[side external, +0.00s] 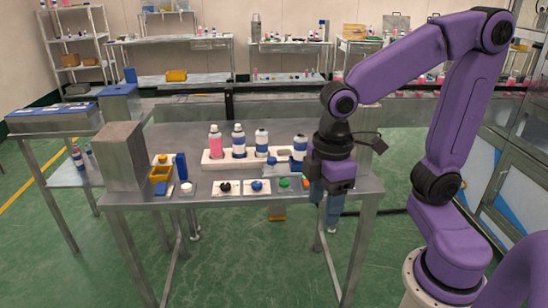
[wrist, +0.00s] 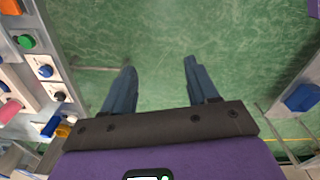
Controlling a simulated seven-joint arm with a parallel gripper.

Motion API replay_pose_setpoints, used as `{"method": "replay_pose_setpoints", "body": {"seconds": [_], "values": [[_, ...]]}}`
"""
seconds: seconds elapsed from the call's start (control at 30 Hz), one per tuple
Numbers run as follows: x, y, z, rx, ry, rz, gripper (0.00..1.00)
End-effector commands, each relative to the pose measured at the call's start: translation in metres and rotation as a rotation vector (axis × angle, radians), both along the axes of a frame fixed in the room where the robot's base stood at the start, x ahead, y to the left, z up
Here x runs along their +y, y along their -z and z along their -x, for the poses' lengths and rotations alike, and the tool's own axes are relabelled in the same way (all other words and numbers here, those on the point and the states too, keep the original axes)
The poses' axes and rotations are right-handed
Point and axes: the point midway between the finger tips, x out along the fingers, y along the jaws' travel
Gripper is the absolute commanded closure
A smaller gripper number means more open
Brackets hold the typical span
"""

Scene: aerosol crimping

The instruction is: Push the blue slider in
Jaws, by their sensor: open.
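My gripper (side external: 326,203) points down at the right front corner of the steel table, its two blue fingers apart and empty. In the wrist view the open fingers (wrist: 159,70) have only green floor between them. Blue pieces on the table include a flat one (side external: 167,189) at the left front, an upright block (side external: 181,166) behind it, and a round knob (side external: 257,186) on a white plate. The knob also shows in the wrist view (wrist: 45,71). I cannot tell which piece is the slider. None touches my fingers.
A green button (side external: 284,183) and a black knob (side external: 224,187) share the front row. Several bottles stand in a white rack (side external: 213,162) behind it. Open floor lies before the table.

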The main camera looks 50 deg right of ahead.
Motion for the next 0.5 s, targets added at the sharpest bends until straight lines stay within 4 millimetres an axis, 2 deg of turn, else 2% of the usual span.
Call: {"method": "replay_pose_setpoints", "body": {"seconds": [0.03,0.27,0.37,0.5], "values": [[0.004,-0.006,-0.022,0.0,0.02,0.001,0.41],[-0.002,-0.027,-0.113,0.003,0.075,0.009,0.41],[-0.015,-0.034,-0.153,0.004,0.099,0.011,0.41],[-0.042,-0.041,-0.206,0.006,0.133,0.014,0.41]]}}
